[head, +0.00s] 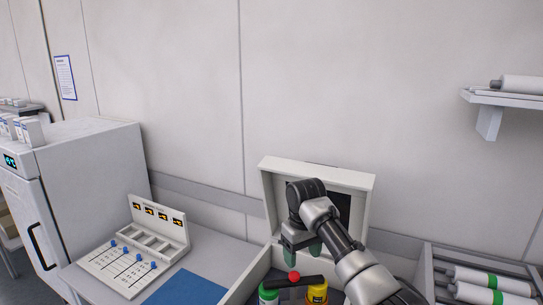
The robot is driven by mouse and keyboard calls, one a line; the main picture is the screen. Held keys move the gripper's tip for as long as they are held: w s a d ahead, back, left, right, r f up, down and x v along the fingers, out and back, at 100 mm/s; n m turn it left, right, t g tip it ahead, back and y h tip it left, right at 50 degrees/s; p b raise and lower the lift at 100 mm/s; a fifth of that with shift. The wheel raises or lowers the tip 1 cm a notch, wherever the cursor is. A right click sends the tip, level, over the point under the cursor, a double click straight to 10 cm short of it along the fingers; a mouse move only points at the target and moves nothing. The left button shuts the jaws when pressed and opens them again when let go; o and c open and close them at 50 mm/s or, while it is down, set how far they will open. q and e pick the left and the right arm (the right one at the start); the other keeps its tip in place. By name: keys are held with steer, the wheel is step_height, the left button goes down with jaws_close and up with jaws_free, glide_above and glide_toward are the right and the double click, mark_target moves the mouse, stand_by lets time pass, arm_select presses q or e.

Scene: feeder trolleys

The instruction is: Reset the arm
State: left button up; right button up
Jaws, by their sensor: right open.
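My left gripper is not in view.
A grey bench holds a panel with blue levers (125,262) and a blue mat (187,289). A white cabinet (85,170) stands at the left. White rolls with green bands (490,279) lie in a rack at the right. A wall shelf (500,97) is at the upper right.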

steer(key=s+d+f+m+t+y, duration=0.1)
steer(key=s+d+f+y, duration=0.15)
steer(key=s+f, duration=1.5)
steer(key=s+d+m+t+h, duration=0.1)
steer(key=s+d, duration=0.3)
steer(key=s, duration=0.4)
steer(key=s+d+r+m+t+h, duration=0.1)
steer(key=s+d, duration=0.2)
steer(key=s, duration=0.5)
steer(key=s+d+m+t, duration=0.1)
steer(key=s+d, duration=0.3)
steer(key=s, duration=0.4)
step_height(320, 180, down, 30)
steer(key=g+b, duration=0.2)
steer(key=b, duration=0.3)
arm_select(q)
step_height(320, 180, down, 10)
steer(key=b, duration=0.5)
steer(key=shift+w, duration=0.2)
arm_select(e)
steer(key=s+d+f, duration=0.1)
steer(key=s+f, duration=0.7)
steer(key=f, duration=0.3)
steer(key=s+d+f+g, duration=0.1)
steer(key=s+f, duration=0.8)
steer(key=f, duration=0.2)
steer(key=shift+d+n, duration=0.25)
steer(key=shift+n, duration=0.05)
